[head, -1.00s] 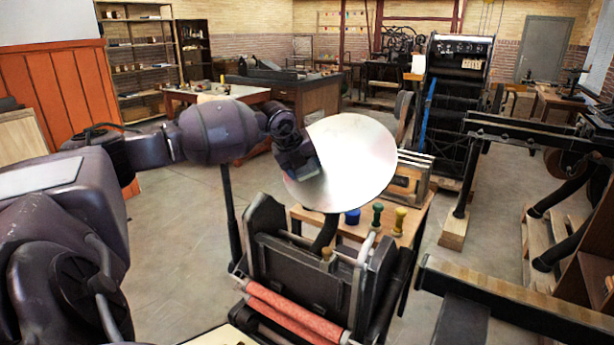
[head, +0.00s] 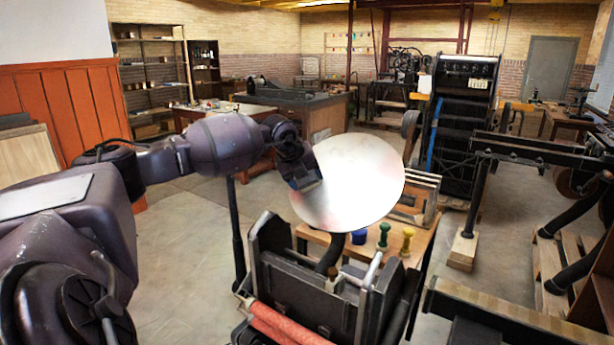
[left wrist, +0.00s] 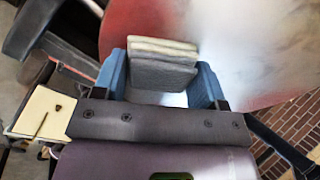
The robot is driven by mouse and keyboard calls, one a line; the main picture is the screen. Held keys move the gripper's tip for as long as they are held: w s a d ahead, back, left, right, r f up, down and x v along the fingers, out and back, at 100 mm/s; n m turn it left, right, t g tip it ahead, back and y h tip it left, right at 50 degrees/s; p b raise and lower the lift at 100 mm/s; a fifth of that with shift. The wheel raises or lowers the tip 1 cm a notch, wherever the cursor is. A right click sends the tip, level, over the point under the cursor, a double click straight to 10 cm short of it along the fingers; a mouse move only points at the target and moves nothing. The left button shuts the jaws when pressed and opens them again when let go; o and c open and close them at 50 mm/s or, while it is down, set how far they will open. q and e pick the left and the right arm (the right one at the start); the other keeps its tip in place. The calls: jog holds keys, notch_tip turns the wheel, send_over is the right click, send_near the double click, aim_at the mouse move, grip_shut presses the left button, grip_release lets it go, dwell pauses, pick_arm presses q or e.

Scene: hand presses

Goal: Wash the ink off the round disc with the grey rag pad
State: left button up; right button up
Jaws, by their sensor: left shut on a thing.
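The round disc (head: 352,185) is a pale metal plate tilted on top of the black hand press (head: 320,285). In the head view it is mostly bright, with a faint pinkish tint at its lower left. In the left wrist view the disc (left wrist: 225,45) shows red ink along its left side and lower right, with a whitish middle. My left gripper (head: 308,184) is at the disc's left edge. The grey rag pad (left wrist: 162,65) is between its blue fingers, facing the disc; whether it touches the disc is hard to tell. My right gripper is out of view.
Red rollers (head: 275,325) lie at the front of the press. A small wooden table (head: 415,245) behind it holds a green-handled stamp (head: 384,236), a yellow one (head: 406,241) and a blue pot (head: 359,237). A wooden-topped beam (head: 500,315) stands at right. Floor at left is open.

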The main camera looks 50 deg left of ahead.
pick_arm(q)
jog(key=shift+s+a+f, duration=0.1)
jog(key=shift+s+f, duration=0.3)
jog(key=shift+s, duration=0.25)
jog(key=shift+f, duration=0.15)
jog(key=shift+w+r+b, duration=0.3)
jog(key=shift+w+r, duration=0.2)
jog(key=shift+w, duration=0.3)
jog(key=shift+w+d+r, duration=0.1)
jog(key=shift+d+r, duration=0.1)
jog(key=shift+r, duration=0.05)
